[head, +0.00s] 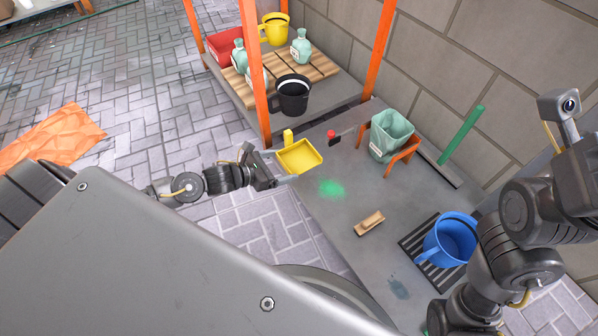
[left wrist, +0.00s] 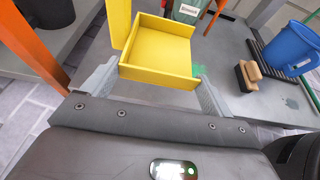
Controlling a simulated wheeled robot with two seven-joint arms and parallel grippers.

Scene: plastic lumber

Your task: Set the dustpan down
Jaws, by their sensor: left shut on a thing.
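The yellow dustpan (head: 299,156) is at the left edge of the grey work surface, its open tray facing up and its handle pointing to the back. My left gripper (head: 277,170) reaches it from the left and is shut on it. In the left wrist view the dustpan (left wrist: 158,50) lies between the two fingers of my left gripper (left wrist: 155,88). I cannot tell whether its underside touches the surface. My right arm shows at the right in the head view, but its gripper is not in view.
The grey surface (head: 340,215) holds a green powder patch (head: 332,188), a wooden brush (head: 369,223), a red-topped item (head: 332,137), a blue bucket (head: 450,240) on a striped mat and a pale green bin (head: 391,136) in an orange stand. An orange shelf post (head: 256,90) stands close behind the dustpan.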

